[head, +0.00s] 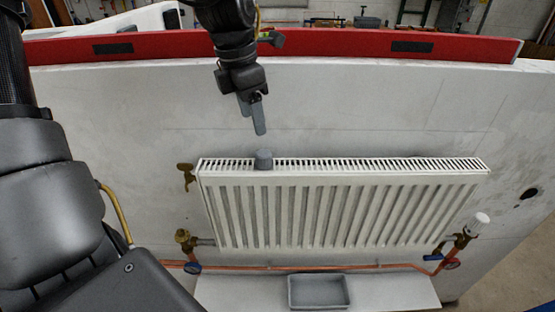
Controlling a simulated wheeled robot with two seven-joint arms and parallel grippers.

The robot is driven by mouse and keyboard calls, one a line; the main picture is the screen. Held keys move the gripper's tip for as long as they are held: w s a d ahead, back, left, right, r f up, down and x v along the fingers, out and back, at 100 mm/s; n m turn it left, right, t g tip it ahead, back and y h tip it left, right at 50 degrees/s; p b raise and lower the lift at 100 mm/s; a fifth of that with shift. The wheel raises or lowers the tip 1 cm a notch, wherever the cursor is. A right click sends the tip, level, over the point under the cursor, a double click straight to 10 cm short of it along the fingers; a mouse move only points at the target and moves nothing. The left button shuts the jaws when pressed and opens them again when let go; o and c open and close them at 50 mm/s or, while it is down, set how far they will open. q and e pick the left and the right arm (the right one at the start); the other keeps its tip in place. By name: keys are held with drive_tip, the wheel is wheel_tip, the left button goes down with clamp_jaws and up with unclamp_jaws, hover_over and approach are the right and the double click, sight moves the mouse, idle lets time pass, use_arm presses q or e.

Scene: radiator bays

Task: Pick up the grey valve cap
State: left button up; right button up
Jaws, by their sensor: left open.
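The grey valve cap (263,160) is a small round-topped cylinder standing upright on the top grille of the white radiator (340,208), near its left end. My left gripper (256,115) hangs above the cap, pointing down. It is open and empty, with a clear gap between its fingertips and the cap. The fingers overlap from this angle. My right gripper is not in view.
A grey tray (318,291) lies on the white shelf below the radiator. Brass valves (185,238) and a copper pipe (300,267) run along the lower side. A white valve head (481,220) sits at right. A red rail (340,46) tops the wall.

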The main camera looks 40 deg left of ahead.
use_arm(q)
drive_tip(key=p, duration=0.1)
hover_over(262, 153)
drive_tip(key=s, duration=0.1)
drive_tip(key=f, duration=0.5)
drive_tip(key=shift+a+f, duration=0.2)
drive_tip(key=shift+f, duration=0.1)
drive_tip(key=shift+f+p, duration=0.35)
drive_tip(key=shift+p, duration=0.2)
drive_tip(key=f, duration=0.1)
drive_tip(key=w+f+p, duration=0.1)
drive_tip(key=f, duration=0.1)
drive_tip(key=shift+d+f+p, duration=0.15)
drive_tip(key=shift+d+p, duration=0.05)
drive_tip(key=shift+p, duration=0.1)
drive_tip(key=shift+f, duration=0.5)
drive_tip(key=shift+c, duration=0.4)
drive_tip(key=c, duration=1)
drive_tip(key=shift+c, duration=0.2)
